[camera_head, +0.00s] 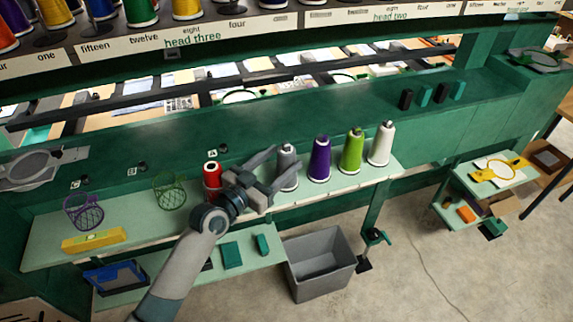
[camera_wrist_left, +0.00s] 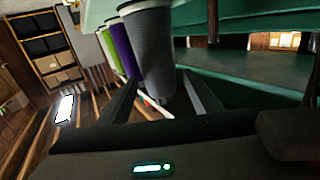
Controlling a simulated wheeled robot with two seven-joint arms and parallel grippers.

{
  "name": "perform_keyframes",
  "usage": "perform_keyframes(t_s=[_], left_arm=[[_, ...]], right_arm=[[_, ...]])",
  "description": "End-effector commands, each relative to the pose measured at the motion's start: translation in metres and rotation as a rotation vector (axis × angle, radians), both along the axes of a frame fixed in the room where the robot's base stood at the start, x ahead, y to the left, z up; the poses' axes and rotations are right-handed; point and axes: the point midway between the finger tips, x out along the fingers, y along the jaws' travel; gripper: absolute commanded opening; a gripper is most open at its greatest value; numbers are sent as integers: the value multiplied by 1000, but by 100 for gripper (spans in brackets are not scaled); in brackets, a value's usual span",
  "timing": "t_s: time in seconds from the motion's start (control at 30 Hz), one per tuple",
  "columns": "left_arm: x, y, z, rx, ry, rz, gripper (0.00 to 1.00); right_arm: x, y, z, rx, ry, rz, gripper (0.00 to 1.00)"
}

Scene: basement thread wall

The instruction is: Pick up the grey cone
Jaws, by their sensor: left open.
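The grey cone (camera_head: 288,160) stands on the pale green shelf, between a red cone (camera_head: 212,176) and a purple cone (camera_head: 320,160). My left gripper (camera_head: 281,166) is open at the grey cone, with its fingers reaching to either side and partly covering it in the head view. In the left wrist view, the grey cone (camera_wrist_left: 150,55) is large and its narrow end lies between the two spread fingers (camera_wrist_left: 164,90). I cannot tell whether either finger touches it. My right gripper is in neither view.
A green cone (camera_head: 351,152) and a white cone (camera_head: 381,145) stand farther right on the shelf (camera_head: 235,208). Wire baskets, purple (camera_head: 83,212) and green (camera_head: 169,191), are at left. A grey bin (camera_head: 319,266) stands below. The green wall rises close behind the cones.

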Motion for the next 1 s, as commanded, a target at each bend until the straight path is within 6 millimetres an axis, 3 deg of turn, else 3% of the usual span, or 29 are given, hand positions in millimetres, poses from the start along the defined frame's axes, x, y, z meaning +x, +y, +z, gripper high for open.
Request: perform_keyframes(t_s=[0.23,0.73,0.93,1.0], left_arm=[[18,-16,1,-1,1,-1,58],[19,-17,0,0,0,-1,58],[19,-17,0,0,0,0,13],[19,-16,0,0,-1,0,11]], right_arm=[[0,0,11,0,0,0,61],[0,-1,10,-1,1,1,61],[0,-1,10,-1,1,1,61],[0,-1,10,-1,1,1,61]])
